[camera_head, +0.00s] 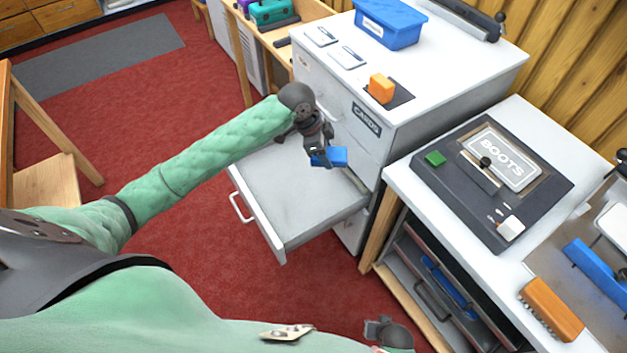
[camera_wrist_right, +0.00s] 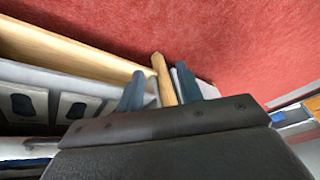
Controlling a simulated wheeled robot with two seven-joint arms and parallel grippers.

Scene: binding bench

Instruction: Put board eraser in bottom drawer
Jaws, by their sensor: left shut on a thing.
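A small blue block (camera_head: 338,156), which looks like the board eraser, is in my left gripper (camera_head: 322,158). That gripper is shut on it and points down over the back part of an open grey drawer (camera_head: 290,190), near the cabinet front. I cannot tell how far above the drawer floor the block is. The drawer's visible floor looks bare. Part of the cabinet front (camera_head: 349,236) shows below the drawer. My right gripper (camera_head: 385,328) is at the bottom of the head view. In the right wrist view its fingers (camera_wrist_right: 160,88) are apart with nothing held between them.
The white cabinet (camera_head: 455,65) carries a blue bin (camera_head: 390,25) and an orange block (camera_head: 381,88). On the right, a bench holds a dark BOOTS panel (camera_head: 540,200) and an orange brush (camera_head: 551,308). Red floor (camera_head: 190,270) lies clear left of the drawer.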

